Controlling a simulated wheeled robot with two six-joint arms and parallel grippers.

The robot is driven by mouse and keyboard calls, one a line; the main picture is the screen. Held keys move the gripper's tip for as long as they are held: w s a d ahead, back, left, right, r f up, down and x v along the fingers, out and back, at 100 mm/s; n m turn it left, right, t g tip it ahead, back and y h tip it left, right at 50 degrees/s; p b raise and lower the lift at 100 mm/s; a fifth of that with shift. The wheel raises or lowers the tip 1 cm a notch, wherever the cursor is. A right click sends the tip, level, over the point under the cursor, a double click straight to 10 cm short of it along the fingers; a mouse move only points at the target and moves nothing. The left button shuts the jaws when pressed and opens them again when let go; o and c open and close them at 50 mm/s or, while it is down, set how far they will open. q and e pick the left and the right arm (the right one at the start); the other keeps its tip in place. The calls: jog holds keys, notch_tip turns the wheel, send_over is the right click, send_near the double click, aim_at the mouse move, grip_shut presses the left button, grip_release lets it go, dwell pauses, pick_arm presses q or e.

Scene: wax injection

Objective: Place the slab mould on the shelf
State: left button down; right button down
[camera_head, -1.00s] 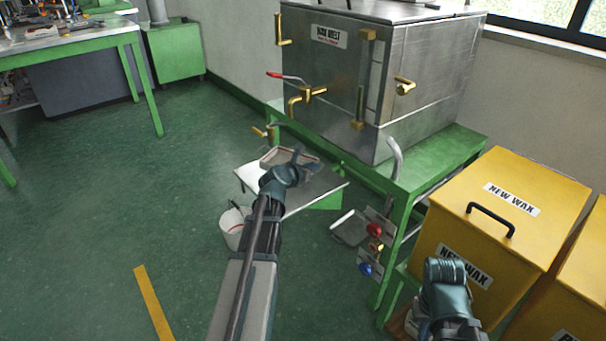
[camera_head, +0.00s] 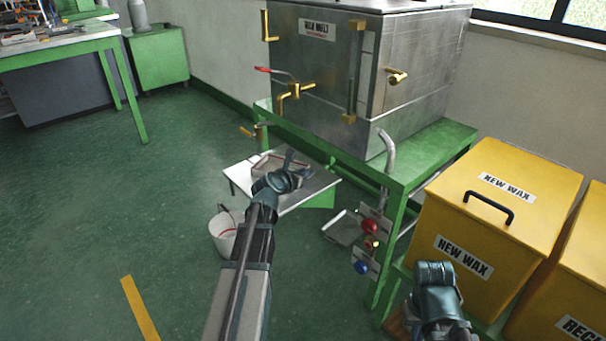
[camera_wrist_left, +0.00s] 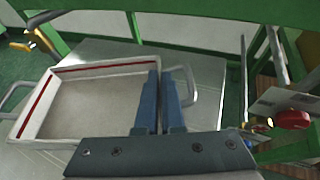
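The slab mould (camera_head: 264,160), a shallow pale tray with wire handles, is over the white metal shelf (camera_head: 322,182) below the wax melter. In the left wrist view the mould (camera_wrist_left: 95,100) shows a red line inside its walls, and the shelf (camera_wrist_left: 215,75) lies beneath it. The mould looks level and very near or on the shelf; its underside is hidden. My left gripper (camera_head: 292,165) is at its right-hand side. In the wrist view the gripper's blue fingers (camera_wrist_left: 161,92) are close together at the handle there. My right gripper (camera_head: 437,285) is by the yellow bins, its fingertips hidden.
The steel wax melter (camera_head: 325,75) with brass taps stands on a green stand (camera_head: 435,150) behind the shelf. A white bucket (camera_head: 223,235) and a grey tray (camera_head: 342,228) are on the floor. A yellow NEW WAX bin (camera_head: 500,215) is at right.

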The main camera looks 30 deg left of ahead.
pick_arm(q)
jog(key=c, duration=1)
grip_release()
jog(key=shift+c, duration=0.2)
jog(key=shift+r+p, duration=0.25)
jog(key=shift+p, duration=0.15)
jog(key=p+v, duration=0.4)
jog(key=v, duration=0.8)
jog(key=shift+f, duration=0.1)
